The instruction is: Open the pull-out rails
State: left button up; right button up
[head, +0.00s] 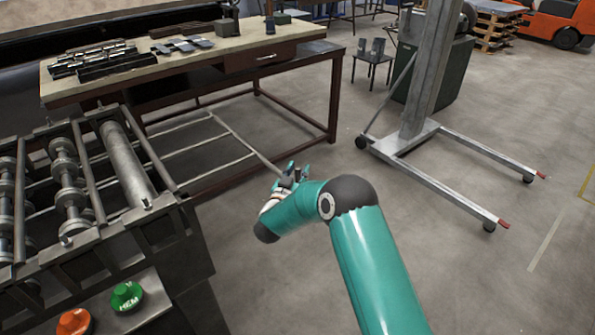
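The pull-out rails (233,134) are thin grey metal bars at the right end of the roll-forming machine (125,165). Several parallel bars stick out to the right from the machine, joined by a crossbar at their outer end. My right gripper (291,174) is at the near end of this crossbar, with its fingers pointing away from me. The gripper is small in the view and partly hidden by my own wrist. I cannot tell if its fingers touch or enclose the bar. My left gripper is not in view.
A workbench (225,47) with metal parts stands behind the rails. Green (126,296) and orange (73,322) buttons sit on the machine's near side. A wheeled lift stand (415,130) is at the right. The floor between the rails and the stand is clear.

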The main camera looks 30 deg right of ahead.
grip_shut()
jog(key=w+d+b, duration=0.1)
jog(key=d+b, duration=0.7)
jog(key=d, duration=1.5)
jog(key=shift+w+r, duration=0.2)
jog(key=shift+r, duration=0.1)
